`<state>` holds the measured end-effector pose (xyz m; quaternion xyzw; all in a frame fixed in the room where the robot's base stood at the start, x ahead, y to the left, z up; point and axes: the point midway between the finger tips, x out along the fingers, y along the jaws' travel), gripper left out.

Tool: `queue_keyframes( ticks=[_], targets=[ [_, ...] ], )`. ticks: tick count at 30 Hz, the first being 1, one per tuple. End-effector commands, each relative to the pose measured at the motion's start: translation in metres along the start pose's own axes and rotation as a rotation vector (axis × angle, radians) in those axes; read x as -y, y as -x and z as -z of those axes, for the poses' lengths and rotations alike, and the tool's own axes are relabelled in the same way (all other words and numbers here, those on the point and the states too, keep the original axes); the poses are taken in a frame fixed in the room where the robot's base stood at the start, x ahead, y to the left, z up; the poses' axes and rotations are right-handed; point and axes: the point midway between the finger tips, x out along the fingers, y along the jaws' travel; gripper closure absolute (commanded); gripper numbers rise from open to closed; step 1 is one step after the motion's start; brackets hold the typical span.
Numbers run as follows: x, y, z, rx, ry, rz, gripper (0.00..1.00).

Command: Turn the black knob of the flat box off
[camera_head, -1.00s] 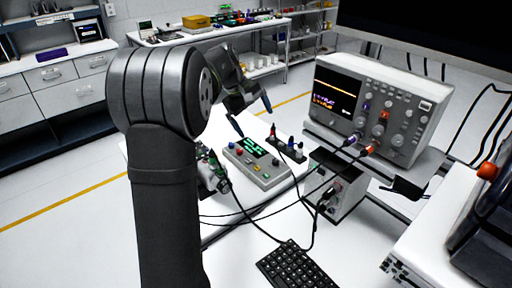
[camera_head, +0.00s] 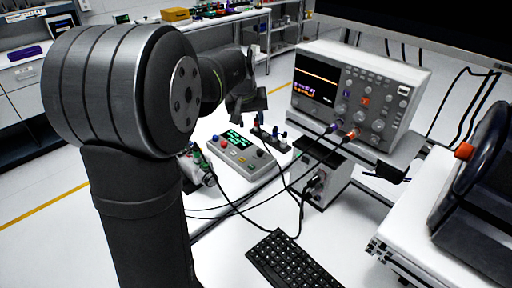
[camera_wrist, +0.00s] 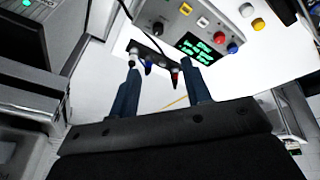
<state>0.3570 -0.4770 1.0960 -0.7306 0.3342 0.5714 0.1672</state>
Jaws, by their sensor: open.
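The flat box (camera_head: 236,163) is grey and lies on the white table in the middle of the head view, with a green lit display and coloured buttons on top. Its black knob (camera_head: 259,153) is at the right end of the box. In the wrist view the box (camera_wrist: 180,18) is at the top, and the black knob (camera_wrist: 158,27) stands left of the display. My gripper (camera_head: 250,114) is above and behind the box, apart from it. In the wrist view my gripper (camera_wrist: 162,67) is open, its two dark blue fingers spread with nothing held between them.
A small stand with coloured plugs (camera_head: 270,136) is behind the box; in the wrist view it (camera_wrist: 150,52) shows beyond my fingertips. An oscilloscope (camera_head: 350,95) stands to the right. Black cables cross the table. A keyboard (camera_head: 290,265) lies in front.

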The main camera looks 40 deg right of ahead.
Motion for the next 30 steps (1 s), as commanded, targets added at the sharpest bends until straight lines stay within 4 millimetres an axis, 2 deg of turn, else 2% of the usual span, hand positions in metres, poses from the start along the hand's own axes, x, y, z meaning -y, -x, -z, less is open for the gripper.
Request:
queue_keyframes(
  ticks=[1,4,8,11,21,30],
  targets=[
    [-0.007,0.002,-0.007,-0.027,-0.092,0.018,0.56],
    [-0.012,0.003,-0.013,-0.065,-0.216,0.044,0.56],
    [-0.014,-0.003,-0.014,-0.078,-0.265,0.055,0.56],
    [-0.013,-0.017,-0.013,-0.076,-0.263,0.055,0.56],
    [-0.009,-0.088,-0.007,-0.074,-0.259,0.054,0.56],
    [-0.007,-0.143,-0.002,-0.077,-0.258,0.054,0.56]
  ],
)
